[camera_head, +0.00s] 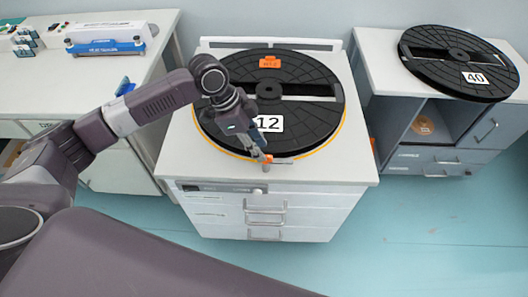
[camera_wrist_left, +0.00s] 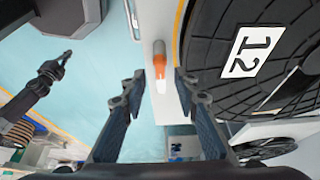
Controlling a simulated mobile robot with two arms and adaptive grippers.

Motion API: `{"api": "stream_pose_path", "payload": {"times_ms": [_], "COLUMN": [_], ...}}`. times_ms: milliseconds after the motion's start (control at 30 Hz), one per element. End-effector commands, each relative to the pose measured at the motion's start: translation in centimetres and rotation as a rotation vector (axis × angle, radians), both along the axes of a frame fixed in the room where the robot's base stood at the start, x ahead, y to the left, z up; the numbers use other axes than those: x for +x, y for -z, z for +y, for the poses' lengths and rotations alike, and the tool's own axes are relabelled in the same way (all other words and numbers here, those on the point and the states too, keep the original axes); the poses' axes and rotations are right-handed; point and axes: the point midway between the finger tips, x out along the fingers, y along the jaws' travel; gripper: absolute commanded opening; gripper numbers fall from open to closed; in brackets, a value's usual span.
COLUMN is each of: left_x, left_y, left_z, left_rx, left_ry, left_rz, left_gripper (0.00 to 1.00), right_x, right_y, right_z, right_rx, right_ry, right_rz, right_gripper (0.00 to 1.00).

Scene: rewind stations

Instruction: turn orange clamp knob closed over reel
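The reel marked 12 (camera_head: 312,128) lies flat on the middle cabinet; it also shows in the left wrist view (camera_wrist_left: 290,85). The orange clamp knob (camera_wrist_left: 159,62) is at the reel's near rim, with a pale lower end. In that view it lies beside the reel, lengthwise along the rim, not across it. My left gripper (camera_wrist_left: 158,80) is open, with one finger on either side of the knob and visible gaps. In the head view the gripper (camera_head: 262,150) reaches down to the knob and partly hides it. A dark arm-like part at the wrist view's left may be my right arm; its fingers are unclear.
An orange tag (camera_head: 270,62) sits at the reel's far side. Another cabinet with a reel marked 40 (camera_head: 440,77) stands at the right. A white counter (camera_head: 85,85) with small items stands at the left. The floor (camera_head: 440,225) at the right is clear.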

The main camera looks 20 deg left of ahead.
Motion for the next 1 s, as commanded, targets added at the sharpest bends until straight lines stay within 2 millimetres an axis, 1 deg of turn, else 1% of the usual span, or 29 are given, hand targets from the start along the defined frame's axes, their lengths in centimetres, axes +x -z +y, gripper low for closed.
{"api": "stream_pose_path", "payload": {"times_ms": [33,100,233,367,567,667,833,1000], "left_x": [0.0,0.1,0.3,0.4,0.4,0.4,0.4,0.4], "left_y": [0.8,1.7,2.9,3.4,3.4,3.4,3.4,3.4], "left_z": [-0.3,-0.7,-1.2,-1.3,-1.3,-1.3,-1.3,-1.3], "left_rx": [0.000,-0.001,0.000,0.000,0.001,0.001,0.001,0.001], "left_ry": [0.001,0.001,0.000,0.000,0.000,0.000,0.000,0.000], "left_rz": [0.004,0.002,0.001,0.000,-0.001,-0.001,-0.001,-0.001], "left_gripper": [0.28,0.28,0.28,0.28,0.28,0.19,0.01,0.00], "right_x": [0.0,0.0,0.0,0.0,0.0,0.0,0.1,0.1], "right_y": [-0.1,-0.2,-0.3,-0.3,-0.3,-0.3,-0.3,-0.3], "right_z": [0.0,0.0,0.0,0.0,0.0,0.1,0.4,0.6], "right_rx": [-0.001,-0.001,-0.001,-0.001,0.000,0.001,0.004,0.007], "right_ry": [0.000,0.000,0.000,0.001,0.002,0.003,0.004,0.004], "right_rz": [0.000,0.000,0.000,0.000,0.000,-0.001,0.000,-0.001], "right_gripper": [0.00,0.00,0.00,0.00,0.00,0.00,0.00,0.00]}}
